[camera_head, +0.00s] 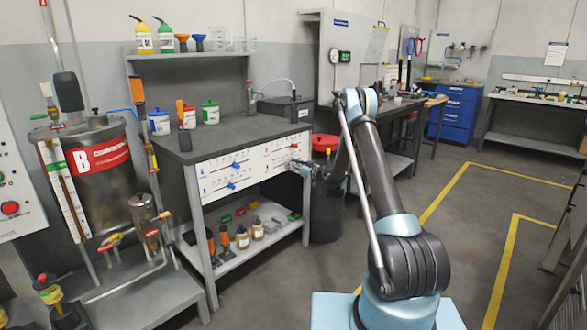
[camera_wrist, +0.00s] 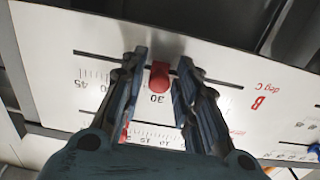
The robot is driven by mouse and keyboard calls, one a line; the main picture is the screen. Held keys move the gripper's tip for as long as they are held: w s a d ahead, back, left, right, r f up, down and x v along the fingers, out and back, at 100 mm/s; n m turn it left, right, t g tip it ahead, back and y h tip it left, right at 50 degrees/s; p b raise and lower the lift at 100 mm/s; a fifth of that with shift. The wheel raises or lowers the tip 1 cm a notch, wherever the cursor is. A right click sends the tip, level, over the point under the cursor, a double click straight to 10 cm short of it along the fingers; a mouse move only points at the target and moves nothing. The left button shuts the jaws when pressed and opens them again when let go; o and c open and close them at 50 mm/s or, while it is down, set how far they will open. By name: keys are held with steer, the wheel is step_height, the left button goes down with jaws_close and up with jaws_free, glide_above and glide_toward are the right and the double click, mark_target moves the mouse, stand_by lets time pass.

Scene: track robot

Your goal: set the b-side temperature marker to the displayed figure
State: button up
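The white panel of scales (camera_head: 244,171) is on the front of the grey workbench. In the wrist view the B deg C scale (camera_wrist: 225,98) appears upside down, with a dark slot across it. Its red marker (camera_wrist: 160,75) sits in the slot near the 30 mark. My gripper (camera_wrist: 162,57) is open, with one finger on each side of the marker and narrow gaps showing. In the head view my gripper (camera_head: 303,168) is at the panel's right end, small and partly hidden by my arm.
Blue markers (camera_head: 232,185) are on the panel's left part. A second scale (camera_wrist: 155,138) lies below in the wrist view, partly hidden by my fingers. A dark bin with a red lid (camera_head: 325,142) stands right of the bench. Bottles sit on the lower shelf (camera_head: 215,266).

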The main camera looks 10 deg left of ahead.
jaws_close()
steer(key=shift+s+a, duration=0.2)
steer(key=shift+s, duration=0.05)
steer(key=shift+o, duration=2.4)
jaws_free()
steer(key=v, duration=1.2)
